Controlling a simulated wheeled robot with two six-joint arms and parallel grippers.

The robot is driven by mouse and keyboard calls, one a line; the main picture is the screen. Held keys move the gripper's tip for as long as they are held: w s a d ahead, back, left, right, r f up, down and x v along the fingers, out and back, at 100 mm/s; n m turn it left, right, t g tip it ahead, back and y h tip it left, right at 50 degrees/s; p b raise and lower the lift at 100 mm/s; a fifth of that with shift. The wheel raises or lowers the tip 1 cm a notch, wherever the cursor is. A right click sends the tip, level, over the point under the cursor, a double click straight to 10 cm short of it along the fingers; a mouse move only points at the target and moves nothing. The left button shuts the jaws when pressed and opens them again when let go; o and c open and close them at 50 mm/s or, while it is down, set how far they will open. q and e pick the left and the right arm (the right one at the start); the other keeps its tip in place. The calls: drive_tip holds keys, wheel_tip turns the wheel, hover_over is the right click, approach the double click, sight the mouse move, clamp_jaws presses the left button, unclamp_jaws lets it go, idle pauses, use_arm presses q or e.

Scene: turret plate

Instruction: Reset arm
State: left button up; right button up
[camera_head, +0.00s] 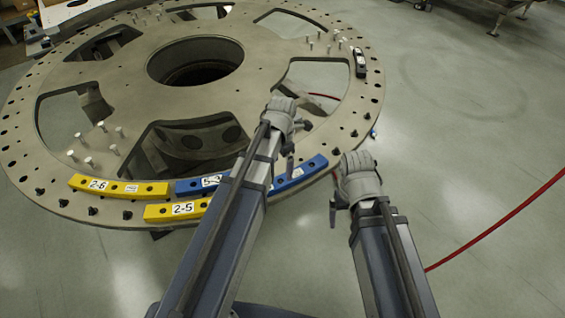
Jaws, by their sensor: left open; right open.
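My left gripper (289,152) is open and empty. It appears over the front right part of the round metal turret plate (110,75), in front of a blue bar. My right gripper (333,210) is open and empty, just off the plate's front right edge, with the floor behind it. A yellow bar marked 2-6 (118,187) and a yellow bar marked 2-5 (175,211) lie along the plate's front rim. A blue bar (302,174) and a second blue piece (190,186) lie to their right, partly hidden by my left arm.
A small black block (360,62) sits on the plate's right rim. Several upright pins (312,43) stand in groups on the plate. A red cable (500,220) lies on the floor at right. The grey floor (470,120) to the right is mostly clear.

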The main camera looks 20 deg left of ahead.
sight(282, 181)
use_arm(q)
drive_tip(key=shift+f, duration=0.1)
wheel_tip(282, 181, down, 8)
drive_tip(key=b, duration=0.8)
drive_tip(key=shift+r, duration=0.35)
wheel_tip(282, 181, up, 8)
drive_tip(key=p, duration=0.8)
drive_tip(key=shift+f, duration=0.1)
wheel_tip(282, 181, down, 9)
drive_tip(key=b, duration=0.8)
drive_tip(key=shift+r, duration=0.2)
wheel_tip(282, 181, up, 10)
drive_tip(key=p, duration=0.9)
drive_tip(key=shift+f, duration=0.2)
